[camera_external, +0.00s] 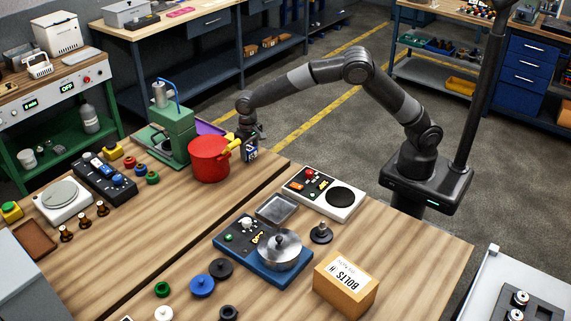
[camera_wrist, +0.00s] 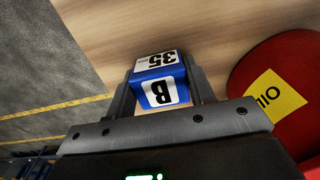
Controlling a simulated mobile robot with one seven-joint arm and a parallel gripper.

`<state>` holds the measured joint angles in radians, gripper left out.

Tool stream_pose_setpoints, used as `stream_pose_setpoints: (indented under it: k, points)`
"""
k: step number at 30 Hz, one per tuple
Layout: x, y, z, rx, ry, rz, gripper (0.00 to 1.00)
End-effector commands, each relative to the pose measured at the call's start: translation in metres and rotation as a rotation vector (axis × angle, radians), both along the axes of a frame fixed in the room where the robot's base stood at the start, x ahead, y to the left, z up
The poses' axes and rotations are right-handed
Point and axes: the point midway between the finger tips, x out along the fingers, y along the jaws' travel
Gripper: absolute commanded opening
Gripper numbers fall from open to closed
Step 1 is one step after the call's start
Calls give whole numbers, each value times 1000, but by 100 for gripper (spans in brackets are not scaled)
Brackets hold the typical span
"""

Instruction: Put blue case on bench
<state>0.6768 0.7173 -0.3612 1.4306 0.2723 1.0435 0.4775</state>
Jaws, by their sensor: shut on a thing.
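The blue case (camera_external: 251,155) is a small block with white labels. In the wrist view the blue case (camera_wrist: 161,88) shows the markings "B" and "35" and sits between both fingers. My gripper (camera_external: 249,146) is shut on it, pointing down just right of the red pot; the same gripper fills the lower part of the wrist view (camera_wrist: 160,84). The wooden bench (camera_external: 405,245) lies under this area, and its top (camera_wrist: 190,30) shows behind the case. I cannot tell whether the case touches the bench top.
The red pot (camera_external: 209,160) with yellow labels stands close beside the case, with a green press (camera_external: 176,135) behind it. Bare wood lies at the bench's right.

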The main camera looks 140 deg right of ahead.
Motion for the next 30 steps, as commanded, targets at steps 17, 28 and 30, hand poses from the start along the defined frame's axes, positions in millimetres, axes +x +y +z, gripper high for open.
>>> stream_pose_setpoints:
  k: [17, 28, 30]
  points:
    - [0, 0, -2, 0, 0, 0, 71]
    - [1, -1, 19, -4, -3, 1, 71]
    - [0, -1, 32, -4, -3, 1, 71]
